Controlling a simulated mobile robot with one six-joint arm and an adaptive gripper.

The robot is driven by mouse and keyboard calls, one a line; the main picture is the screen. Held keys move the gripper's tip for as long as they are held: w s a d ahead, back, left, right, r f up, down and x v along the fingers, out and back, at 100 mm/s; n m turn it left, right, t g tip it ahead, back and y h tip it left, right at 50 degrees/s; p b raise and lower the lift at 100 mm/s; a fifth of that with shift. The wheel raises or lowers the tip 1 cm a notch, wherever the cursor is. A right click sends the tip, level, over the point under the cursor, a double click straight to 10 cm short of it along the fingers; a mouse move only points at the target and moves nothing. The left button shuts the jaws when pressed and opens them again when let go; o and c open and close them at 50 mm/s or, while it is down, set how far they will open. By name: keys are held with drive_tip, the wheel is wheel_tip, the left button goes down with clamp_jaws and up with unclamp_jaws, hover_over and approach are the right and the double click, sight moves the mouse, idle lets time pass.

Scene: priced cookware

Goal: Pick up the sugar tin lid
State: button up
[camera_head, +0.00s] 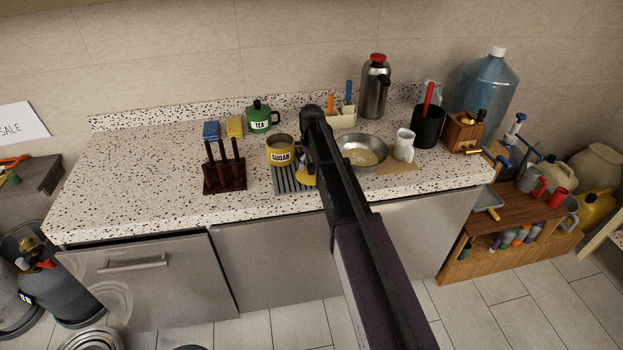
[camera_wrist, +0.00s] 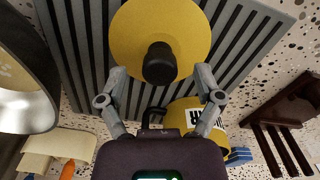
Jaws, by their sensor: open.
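The sugar tin lid is a yellow disc (camera_wrist: 135,38) with a black knob (camera_wrist: 160,64). It lies on a grey slatted rack (camera_wrist: 262,30). In the head view only part of the yellow lid (camera_head: 303,179) shows; my arm covers the rest. My gripper (camera_wrist: 160,74) is open above the lid, with one finger on each side of the knob and visible gaps between. The yellow sugar tin (camera_head: 280,157) stands open beside the lid, at the back of the rack; in the wrist view its side (camera_wrist: 205,125) shows below my right finger.
A metal bowl (camera_head: 350,142) stands close right of the rack, with a white jug (camera_head: 404,145) beyond it. A dark wooden stand with upright pegs (camera_head: 225,178) is to the left. The green tea tin (camera_head: 262,119) and two sponges are behind. The counter's left side is clear.

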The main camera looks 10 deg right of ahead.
drive_tip(key=shift+f+b, duration=0.6)
drive_tip(key=shift+f, duration=0.25)
clamp_jaws()
